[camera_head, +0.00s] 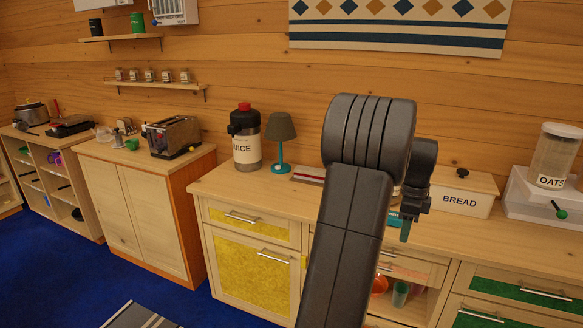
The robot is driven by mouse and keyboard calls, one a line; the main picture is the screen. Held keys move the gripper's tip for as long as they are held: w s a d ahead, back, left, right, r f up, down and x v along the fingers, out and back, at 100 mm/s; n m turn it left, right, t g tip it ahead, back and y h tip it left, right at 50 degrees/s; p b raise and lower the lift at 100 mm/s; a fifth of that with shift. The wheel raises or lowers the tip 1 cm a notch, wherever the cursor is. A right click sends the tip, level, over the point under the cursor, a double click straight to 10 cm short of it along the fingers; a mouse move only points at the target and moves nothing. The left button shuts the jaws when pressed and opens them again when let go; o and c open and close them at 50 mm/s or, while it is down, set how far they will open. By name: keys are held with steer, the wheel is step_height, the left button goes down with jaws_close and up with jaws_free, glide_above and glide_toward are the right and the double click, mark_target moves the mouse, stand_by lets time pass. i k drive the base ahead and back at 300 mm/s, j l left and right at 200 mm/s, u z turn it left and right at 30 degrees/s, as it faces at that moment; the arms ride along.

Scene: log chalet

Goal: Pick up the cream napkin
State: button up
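I cannot make out a cream napkin in this view; my raised arm covers the middle of the counter. My gripper (407,222) points down in front of the wooden counter (310,208), right of my arm. It is small and seen from the side, so I cannot tell whether it is open or shut. A teal-green bit shows at its tip, and I cannot tell whether it is part of the gripper.
A toaster (173,136) stands on the cabinet further left. An open compartment below holds cups (400,294). Blue floor (60,275) is clear at left.

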mark_target(301, 169)
steer(key=i+j+u, duration=0.1)
steer(key=i, duration=0.5)
steer(key=i+j, duration=0.25)
steer(key=i, duration=0.35)
steer(key=i+j+u, duration=0.15)
steer(key=i, duration=0.45)
steer(key=i+j+z, duration=0.15)
steer(key=i, duration=0.25)
